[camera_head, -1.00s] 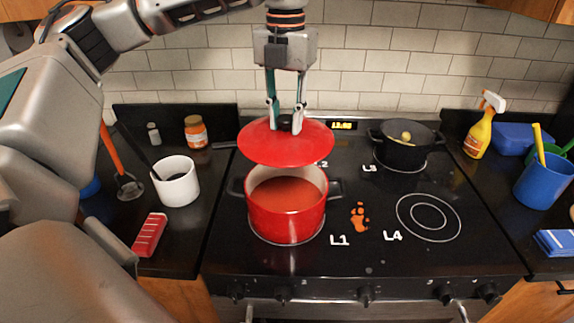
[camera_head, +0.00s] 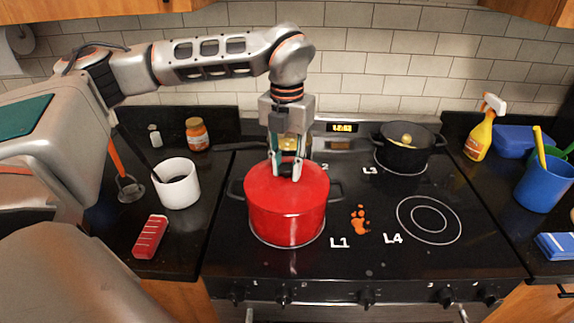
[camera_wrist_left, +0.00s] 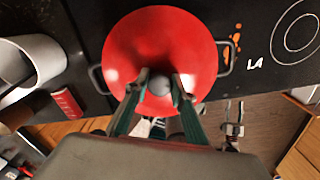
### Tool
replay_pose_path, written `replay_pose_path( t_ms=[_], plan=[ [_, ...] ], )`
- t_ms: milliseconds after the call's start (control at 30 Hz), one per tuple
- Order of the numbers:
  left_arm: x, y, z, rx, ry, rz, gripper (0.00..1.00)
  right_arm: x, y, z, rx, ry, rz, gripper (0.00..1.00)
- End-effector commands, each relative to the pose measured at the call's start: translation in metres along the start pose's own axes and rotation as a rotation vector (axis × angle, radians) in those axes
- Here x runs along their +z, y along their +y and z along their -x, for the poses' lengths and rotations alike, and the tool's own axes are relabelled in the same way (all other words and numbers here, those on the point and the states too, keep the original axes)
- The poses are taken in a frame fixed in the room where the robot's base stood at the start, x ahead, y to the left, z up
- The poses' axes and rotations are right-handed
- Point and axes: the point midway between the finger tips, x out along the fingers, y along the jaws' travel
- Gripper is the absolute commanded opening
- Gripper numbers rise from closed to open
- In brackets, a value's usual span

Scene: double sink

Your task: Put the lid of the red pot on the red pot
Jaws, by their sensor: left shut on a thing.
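The red pot (camera_head: 287,219) stands on the front left burner, with a dark handle on each side. Its red lid (camera_head: 262,180) lies over the pot's opening and hides the inside. In the head view the lid looks level and down at the rim. My left gripper (camera_head: 286,172) points down from above and is shut on the lid's dark knob. In the left wrist view the round lid (camera_wrist_left: 150,40) covers the pot, and the gripper's fingers (camera_wrist_left: 160,84) are on either side of the knob (camera_wrist_left: 159,86). My right gripper is not in view.
A black pot (camera_head: 403,157) with yellow things in it stands on the back right burner. A white mug (camera_head: 177,187) and a red block-like item (camera_head: 150,237) are on the left counter. A yellow spray bottle (camera_head: 480,135) and a blue container (camera_head: 541,185) are on the right. The front right burner (camera_head: 429,219) is free.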

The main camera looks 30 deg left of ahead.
Motion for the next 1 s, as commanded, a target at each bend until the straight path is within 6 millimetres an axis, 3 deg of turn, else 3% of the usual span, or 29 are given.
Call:
replay_pose_path(
  t_ms=[300,333,400,767,1000],
  plan=[
    [0.000,0.000,-0.006,0.000,0.000,-0.001,0.00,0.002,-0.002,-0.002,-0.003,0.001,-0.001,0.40],
    [0.000,0.000,-0.006,0.000,0.001,-0.001,0.30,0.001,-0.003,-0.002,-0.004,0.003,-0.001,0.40],
    [0.000,0.000,-0.005,0.000,0.001,-0.001,0.41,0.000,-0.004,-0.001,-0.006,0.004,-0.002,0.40],
    [0.000,0.000,-0.003,0.000,0.000,-0.001,0.41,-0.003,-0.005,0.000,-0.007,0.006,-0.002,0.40],
    [0.001,-0.001,0.029,-0.001,-0.004,-0.001,0.41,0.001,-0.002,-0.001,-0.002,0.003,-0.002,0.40]
  ],
)
